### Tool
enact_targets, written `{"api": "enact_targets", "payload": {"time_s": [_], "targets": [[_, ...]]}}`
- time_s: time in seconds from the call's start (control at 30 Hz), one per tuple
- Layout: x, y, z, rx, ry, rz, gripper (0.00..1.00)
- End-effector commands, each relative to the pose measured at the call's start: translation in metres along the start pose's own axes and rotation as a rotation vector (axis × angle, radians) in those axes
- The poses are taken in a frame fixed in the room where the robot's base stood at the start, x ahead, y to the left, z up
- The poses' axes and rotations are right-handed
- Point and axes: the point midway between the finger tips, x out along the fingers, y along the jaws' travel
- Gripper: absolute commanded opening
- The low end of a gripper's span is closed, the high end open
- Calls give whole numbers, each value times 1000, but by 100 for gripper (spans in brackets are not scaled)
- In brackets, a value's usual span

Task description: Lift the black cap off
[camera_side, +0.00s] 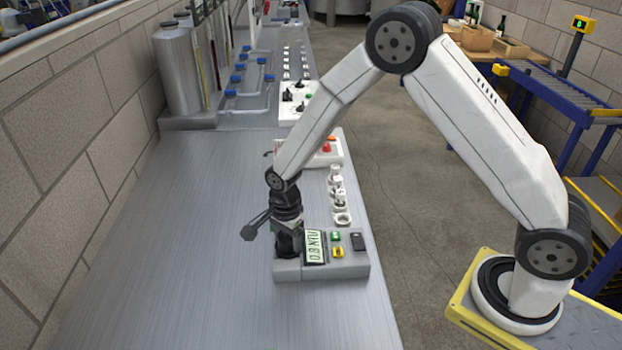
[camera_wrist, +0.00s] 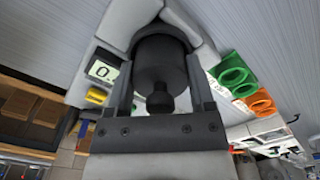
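The black cap (camera_wrist: 160,65) is a dark round cylinder with a small knob facing the camera. It sits at the end of the grey instrument (camera_side: 346,268), and in the side view the cap (camera_side: 289,246) shows just under my gripper (camera_side: 287,232). In the wrist view my gripper (camera_wrist: 161,58) has one finger on each side of the cap, very close to it. I cannot tell whether the fingers press on it. The instrument's display (camera_side: 314,247) is beside the cap. The cap's lower edge is mostly hidden.
Green (camera_side: 336,236) and yellow (camera_side: 338,252) buttons and a black switch (camera_side: 358,241) are on the instrument. Small glass vials (camera_side: 337,190) stand behind it, with a white unit (camera_side: 326,155) beyond. The metal bench (camera_side: 190,260) to the left is clear.

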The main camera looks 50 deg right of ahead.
Motion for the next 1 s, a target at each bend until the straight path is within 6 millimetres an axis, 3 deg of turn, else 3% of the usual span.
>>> {"api": "enact_targets", "payload": {"time_s": [0.03, 0.1, 0.13, 0.17, 0.57, 0.87, 1.0], "targets": [[0, 0, 0, 0, 0, 0, 30], [0, 0, 0, 0, 0, 0, 12], [0, 0, 0, 0, 0, 0, 12], [0, 0, 0, 0, 0, 0, 3], [-5, 0, 0, 0, 0, -2, 3], [-32, -1, 0, 0, 0, -3, 3], [-45, 11, -1, 0, 0, -1, 3]]}}
